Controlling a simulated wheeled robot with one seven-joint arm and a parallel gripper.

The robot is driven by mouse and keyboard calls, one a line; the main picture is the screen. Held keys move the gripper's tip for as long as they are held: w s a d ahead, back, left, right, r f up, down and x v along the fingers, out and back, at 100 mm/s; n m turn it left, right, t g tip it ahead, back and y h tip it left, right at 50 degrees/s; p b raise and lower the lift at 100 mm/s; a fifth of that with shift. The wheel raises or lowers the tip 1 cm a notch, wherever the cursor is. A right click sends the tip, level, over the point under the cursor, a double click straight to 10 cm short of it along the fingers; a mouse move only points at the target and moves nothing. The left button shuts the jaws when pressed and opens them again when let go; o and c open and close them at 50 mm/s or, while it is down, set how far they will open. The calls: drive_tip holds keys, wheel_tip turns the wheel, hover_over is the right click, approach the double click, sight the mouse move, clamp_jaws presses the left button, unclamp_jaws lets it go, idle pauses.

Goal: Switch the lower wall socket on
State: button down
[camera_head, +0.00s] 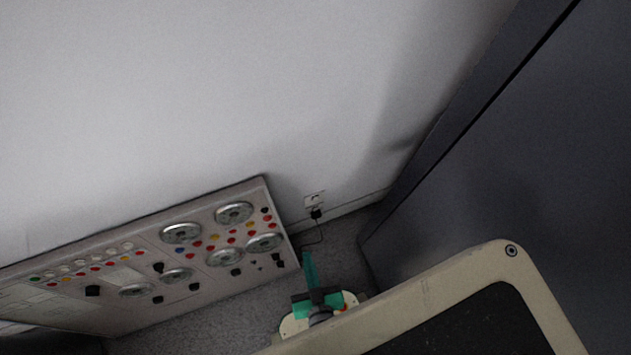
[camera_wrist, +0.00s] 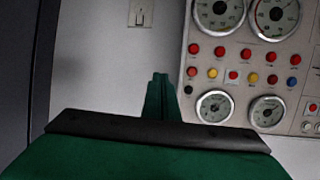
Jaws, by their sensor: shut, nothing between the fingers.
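A small white wall socket plate (camera_head: 314,200) sits low on the white wall, just right of the control panel. A black plug (camera_head: 316,213) with a dark cable is at its lower part. In the wrist view a pale switch plate (camera_wrist: 141,13) shows at the top, cut off by the frame edge; I cannot tell its switch position. My green gripper (camera_head: 308,262) points up toward the socket, below it in the head view. In the wrist view its fingers (camera_wrist: 159,82) are together and empty, below the plate and apart from it.
A control panel (camera_head: 205,236) with round gauges and coloured buttons stands left of the socket; it also shows at right in the wrist view (camera_wrist: 236,60). A dark grey cabinet or wall (camera_head: 500,150) bounds the right side. Grey floor (camera_head: 345,235) lies below.

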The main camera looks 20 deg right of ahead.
sight(315, 209)
drive_tip(key=w+d+f+m+g, duration=0.1)
drive_tip(key=w+d+f+m, duration=0.1)
drive_tip(key=f, duration=0.9)
drive_tip(key=w+d+f+m+g, duration=0.2)
drive_tip(key=w+d+f, duration=0.2)
drive_tip(key=f, duration=0.8)
drive_tip(key=w+d+f+m+g+y, duration=0.1)
drive_tip(key=d+f, duration=0.4)
drive_tip(key=f, duration=0.7)
drive_tip(key=w+m+g, duration=0.1)
drive_tip(key=w, duration=0.1)
drive_tip(key=shift+w+d+f+m, duration=0.2)
drive_tip(key=shift+w+d+m, duration=0.1)
drive_tip(key=shift+w+d, duration=0.1)
drive_tip(key=shift+w, duration=0.1)
drive_tip(key=shift+w+d+f, duration=0.1)
drive_tip(key=shift+w+f, duration=0.1)
drive_tip(key=shift+w, duration=1.25)
drive_tip(key=shift+w+d+f, duration=0.1)
drive_tip(key=shift+w+f, duration=0.05)
drive_tip(key=shift+w, duration=1.25)
drive_tip(key=shift+w+f, duration=0.2)
drive_tip(key=shift+w, duration=1.25)
drive_tip(key=shift+w, duration=0.4)
